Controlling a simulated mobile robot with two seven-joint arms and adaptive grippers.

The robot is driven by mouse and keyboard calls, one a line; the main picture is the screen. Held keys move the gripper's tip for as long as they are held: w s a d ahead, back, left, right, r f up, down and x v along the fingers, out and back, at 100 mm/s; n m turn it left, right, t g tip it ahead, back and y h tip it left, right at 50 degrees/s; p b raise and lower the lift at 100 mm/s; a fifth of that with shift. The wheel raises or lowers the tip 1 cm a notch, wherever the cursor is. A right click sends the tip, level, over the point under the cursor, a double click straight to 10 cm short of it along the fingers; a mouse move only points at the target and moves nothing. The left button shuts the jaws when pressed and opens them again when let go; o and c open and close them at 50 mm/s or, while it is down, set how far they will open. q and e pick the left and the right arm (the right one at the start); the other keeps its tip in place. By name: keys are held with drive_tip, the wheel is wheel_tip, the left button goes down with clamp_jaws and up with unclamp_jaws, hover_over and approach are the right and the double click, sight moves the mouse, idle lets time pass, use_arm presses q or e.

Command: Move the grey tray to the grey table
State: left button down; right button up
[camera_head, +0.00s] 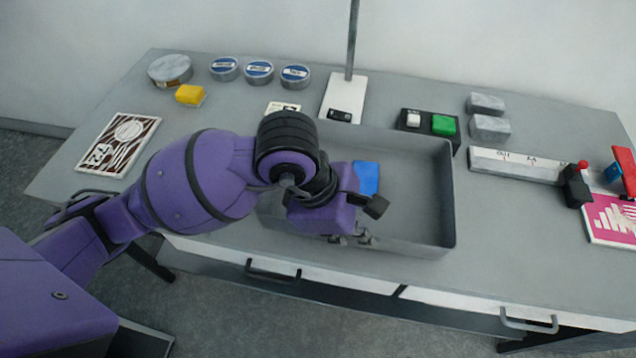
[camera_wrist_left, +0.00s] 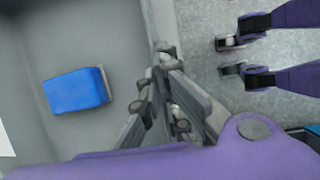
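The grey tray (camera_head: 408,137) is a shallow open box. It looks level, on or just over the grey table (camera_head: 520,225), close to its front edge. A blue block (camera_head: 366,178) lies inside it, and it also shows in the left wrist view (camera_wrist_left: 76,91). My left gripper (camera_head: 352,239) is at the tray's front wall. In the left wrist view its fingers (camera_wrist_left: 165,58) come together on that wall, one on each side. My left arm hides the tray's left part. My right gripper is not in view.
Behind the tray stand a pole base (camera_head: 342,98), a switch box with a green button (camera_head: 445,125) and several round tins (camera_head: 259,72). A white ruler strip (camera_head: 515,164) and a pink card (camera_head: 612,220) lie right. A patterned card (camera_head: 117,144) lies left. The front right tabletop is clear.

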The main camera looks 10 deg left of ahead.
use_arm(q)
drive_tip(key=shift+w+d+f, duration=0.1)
drive_tip(key=shift+w+f, duration=0.25)
drive_tip(key=shift+w, duration=0.15)
wheel_tip(320, 180, down, 3)
drive_tip(key=shift+f, duration=0.1)
drive_tip(key=c, duration=2)
unclamp_jaws()
drive_tip(key=v, duration=1.2)
drive_tip(key=shift+s, duration=0.1)
